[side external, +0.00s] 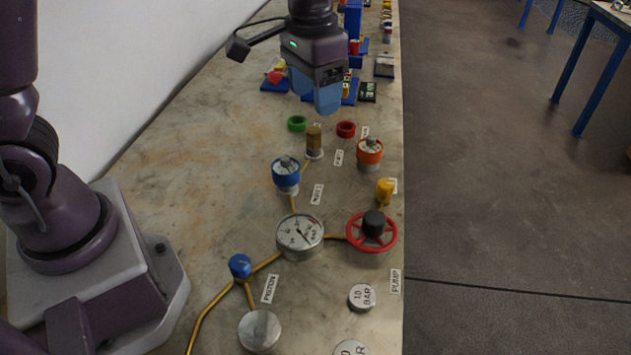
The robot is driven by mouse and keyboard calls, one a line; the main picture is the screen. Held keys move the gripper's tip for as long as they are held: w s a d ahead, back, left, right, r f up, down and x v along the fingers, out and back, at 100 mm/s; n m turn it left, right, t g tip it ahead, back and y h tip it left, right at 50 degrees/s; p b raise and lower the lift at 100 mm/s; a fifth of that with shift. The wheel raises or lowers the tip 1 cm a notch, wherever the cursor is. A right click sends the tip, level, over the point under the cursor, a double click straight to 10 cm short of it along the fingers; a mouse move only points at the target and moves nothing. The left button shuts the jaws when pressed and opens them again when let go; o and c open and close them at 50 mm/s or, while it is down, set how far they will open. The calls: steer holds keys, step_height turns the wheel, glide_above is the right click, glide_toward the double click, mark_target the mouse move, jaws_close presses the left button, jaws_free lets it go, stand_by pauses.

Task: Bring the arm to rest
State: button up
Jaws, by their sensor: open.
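My gripper (328,98) has blue fingers and hangs pointing down above the bench, past the vessels. It is open, and I see nothing between its fingers. Below and nearer stand a blue flanged vessel (286,178) and an orange flanged vessel (369,153), both upright on the bench. A brown cylinder (314,141) stands between and behind them. A green ring (297,123) and a red ring (345,129) lie on the bench just below the gripper in the picture, apart from it.
A pressure gauge (299,238), a red handwheel (371,232) and a blue knob (240,266) sit along brass pipes nearer the camera. Blue stands with small items (353,20) crowd behind the gripper. The bench (190,150) is bare at left; its right edge drops to the floor.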

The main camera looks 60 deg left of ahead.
steer(key=s+a+r+t, duration=0.2)
steer(key=s+r, duration=0.2)
steer(key=s, duration=0.5)
steer(key=s+a+r+t, duration=0.1)
steer(key=s+r+t, duration=0.2)
steer(key=s, duration=0.6)
steer(key=shift+a+r+n, duration=0.3)
steer(key=shift+a+r, duration=0.1)
steer(key=shift+r, duration=0.55)
